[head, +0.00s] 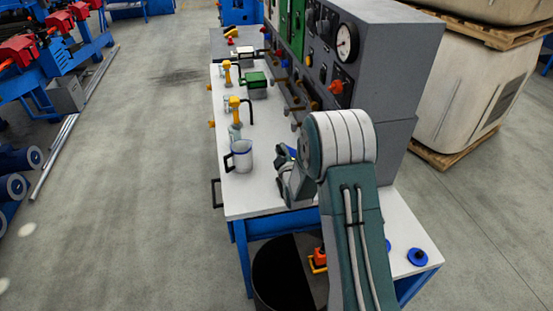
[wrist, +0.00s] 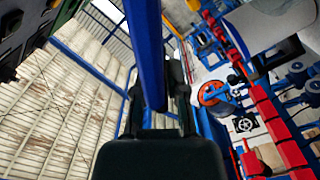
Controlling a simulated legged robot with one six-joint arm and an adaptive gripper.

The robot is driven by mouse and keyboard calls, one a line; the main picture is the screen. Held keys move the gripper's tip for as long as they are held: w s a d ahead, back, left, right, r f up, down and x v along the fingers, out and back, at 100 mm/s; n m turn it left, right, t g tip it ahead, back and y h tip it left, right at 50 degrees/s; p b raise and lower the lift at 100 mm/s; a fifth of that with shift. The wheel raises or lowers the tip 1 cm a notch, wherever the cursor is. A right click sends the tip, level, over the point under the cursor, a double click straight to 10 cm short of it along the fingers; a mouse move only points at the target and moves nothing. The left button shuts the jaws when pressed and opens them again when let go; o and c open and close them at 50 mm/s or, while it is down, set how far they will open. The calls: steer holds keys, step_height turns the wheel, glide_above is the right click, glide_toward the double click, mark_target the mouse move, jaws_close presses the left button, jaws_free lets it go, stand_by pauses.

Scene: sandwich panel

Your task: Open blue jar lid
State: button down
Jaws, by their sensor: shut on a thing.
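My gripper (head: 287,172) is over the white bench, to the right of a grey-white jug with a dark handle (head: 241,156). In the wrist view my gripper (wrist: 157,92) is shut on a long, flat blue piece, which looks like the blue lid (wrist: 146,45) seen edge-on. A small patch of blue (head: 291,152) shows beside the gripper in the head view. Most of the held piece is hidden there by my arm. I cannot make out a jar under it.
The grey panel (head: 385,75) with gauge and valves stands along the bench's right side. Yellow taps (head: 236,108) and a green box (head: 255,82) stand farther back. Blue knobbed discs (head: 417,257) lie at the near right. A black bin (head: 280,275) stands below the bench.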

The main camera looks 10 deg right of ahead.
steer(key=d+r+m, duration=0.1)
steer(key=m, duration=0.1)
steer(key=d+r+m, duration=0.1)
steer(key=d, duration=0.1)
steer(key=d+r+m, duration=0.1)
steer(key=m, duration=0.1)
steer(key=shift+d+m, duration=0.3)
steer(key=shift+d, duration=0.1)
steer(key=shift+d+r+m, duration=0.15)
steer(key=shift+d+m, duration=0.35)
steer(key=shift+m, duration=0.05)
steer(key=shift+d+r+m, duration=0.15)
steer(key=shift+d+m, duration=0.35)
steer(key=shift+m, duration=0.05)
steer(key=shift+d, duration=0.75)
steer(key=shift+s, duration=0.1)
steer(key=c, duration=0.7)
jaws_free()
steer(key=shift+d, duration=0.1)
steer(key=shift+r, duration=0.1)
